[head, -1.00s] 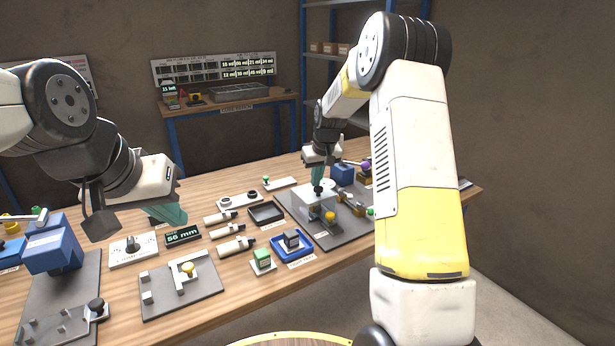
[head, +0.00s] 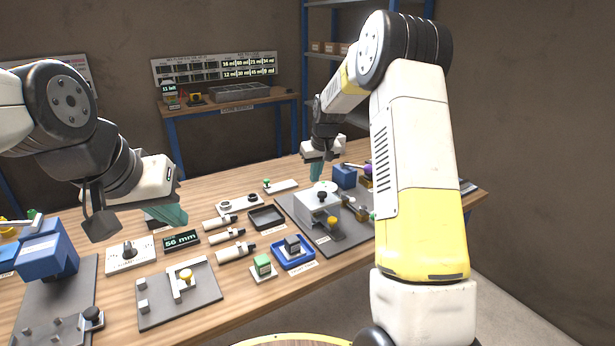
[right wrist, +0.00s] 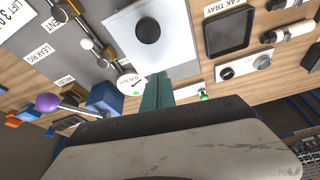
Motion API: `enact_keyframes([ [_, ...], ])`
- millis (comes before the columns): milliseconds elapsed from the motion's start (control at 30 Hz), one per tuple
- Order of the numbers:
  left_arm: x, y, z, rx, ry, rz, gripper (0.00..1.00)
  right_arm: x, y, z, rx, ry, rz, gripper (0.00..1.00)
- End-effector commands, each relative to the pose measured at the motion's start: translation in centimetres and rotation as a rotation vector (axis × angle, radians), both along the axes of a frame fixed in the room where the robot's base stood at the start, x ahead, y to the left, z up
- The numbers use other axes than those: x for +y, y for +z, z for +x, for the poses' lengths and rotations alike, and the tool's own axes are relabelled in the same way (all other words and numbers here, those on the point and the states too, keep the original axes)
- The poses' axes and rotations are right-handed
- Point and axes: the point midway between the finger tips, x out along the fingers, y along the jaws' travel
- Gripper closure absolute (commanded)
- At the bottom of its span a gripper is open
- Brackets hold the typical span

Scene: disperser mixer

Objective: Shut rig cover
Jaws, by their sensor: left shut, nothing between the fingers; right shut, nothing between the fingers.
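The rig cover (head: 316,209) is a pale box with a black knob (head: 322,196) on top, standing on the grey rig plate (head: 301,233) on the right of the bench. From above, the right wrist view shows it as a white square (right wrist: 168,52) with a round black knob (right wrist: 148,30). Its top looks level; its lower edge is partly hidden. My right gripper (head: 317,173) is shut and empty, behind and above the cover, apart from the knob; its teal fingers (right wrist: 157,90) point toward the cover's edge. My left gripper (head: 172,214) is shut and empty over the bench's left part.
A yellow knob (head: 333,222) stands in front of the cover. A blue block (head: 344,177) and a purple ball-ended lever (right wrist: 47,102) are close by.

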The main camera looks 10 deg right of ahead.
Motion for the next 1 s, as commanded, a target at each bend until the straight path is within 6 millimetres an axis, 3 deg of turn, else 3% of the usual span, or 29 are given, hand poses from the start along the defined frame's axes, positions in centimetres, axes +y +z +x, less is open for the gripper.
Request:
enact_keyframes([
  [400, 0.0, 0.0, 0.0, 0.000, 0.000, 0.000, 1.00, -0.5, 6.6, -2.2, -0.007, 0.001, 0.000, 1.00],
  [700, 0.0, 0.0, 0.0, 0.000, 0.000, 0.000, 1.00, -0.7, 9.5, -3.6, -0.009, -0.002, 0.004, 1.00],
  [867, 0.0, 0.0, 0.0, 0.000, 0.000, 0.000, 1.00, -0.6, 13.0, -7.8, -0.035, -0.020, 0.026, 1.00],
  [1000, 0.0, 0.0, 0.0, 0.000, 0.000, 0.000, 1.00, -0.3, 16.3, -14.0, -0.066, -0.047, 0.057, 1.00],
])
